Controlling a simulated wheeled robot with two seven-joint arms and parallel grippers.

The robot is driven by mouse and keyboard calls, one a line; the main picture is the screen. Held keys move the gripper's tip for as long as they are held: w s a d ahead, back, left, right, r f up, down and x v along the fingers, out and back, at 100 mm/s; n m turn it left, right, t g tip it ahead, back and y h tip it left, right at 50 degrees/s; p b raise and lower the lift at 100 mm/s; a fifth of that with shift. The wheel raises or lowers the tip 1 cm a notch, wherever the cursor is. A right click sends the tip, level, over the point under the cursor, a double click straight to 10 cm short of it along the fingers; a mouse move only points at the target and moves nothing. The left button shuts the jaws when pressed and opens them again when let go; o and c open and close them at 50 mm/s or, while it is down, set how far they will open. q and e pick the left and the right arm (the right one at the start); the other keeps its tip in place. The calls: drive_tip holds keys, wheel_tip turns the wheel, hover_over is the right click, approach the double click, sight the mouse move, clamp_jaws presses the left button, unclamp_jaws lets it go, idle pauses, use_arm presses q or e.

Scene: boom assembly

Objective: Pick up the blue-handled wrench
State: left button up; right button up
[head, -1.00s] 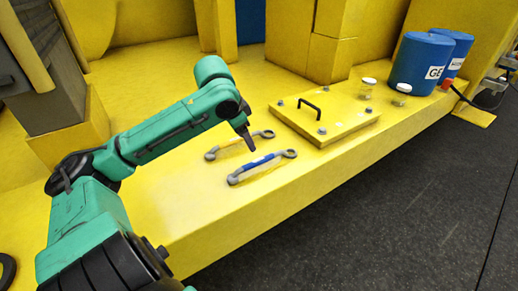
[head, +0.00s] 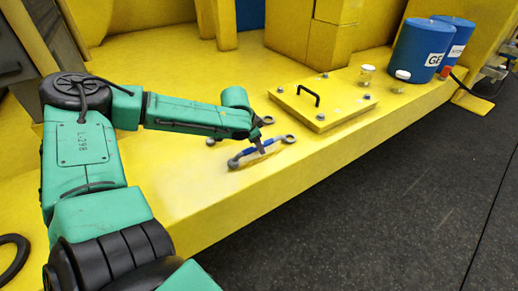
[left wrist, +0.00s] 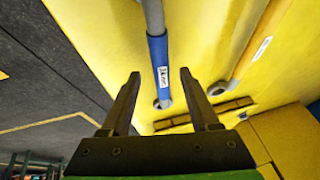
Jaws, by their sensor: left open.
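The blue-handled wrench (head: 246,153) lies on the yellow ledge near its front edge, with a grey ring at its right end. My left gripper (head: 260,149) points down at the middle of its handle and hides part of it. In the left wrist view the blue handle (left wrist: 157,55) with a small white label runs between the two open dark fingers (left wrist: 160,74). There is a gap on each side, and I cannot tell how far below the fingertips the handle lies. My right gripper is not in view.
A second wrench (head: 268,120) lies just behind, mostly hidden by my left arm; its yellow handle (left wrist: 258,55) shows in the left wrist view. A yellow plate (head: 325,105) with a black handle, small jars (head: 400,81) and blue drums (head: 420,50) stand to the right.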

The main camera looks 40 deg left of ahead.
use_arm(q)
drive_tip(key=shift+x, duration=1)
drive_tip(key=shift+r, duration=0.15)
clamp_jaws()
idle(0.5)
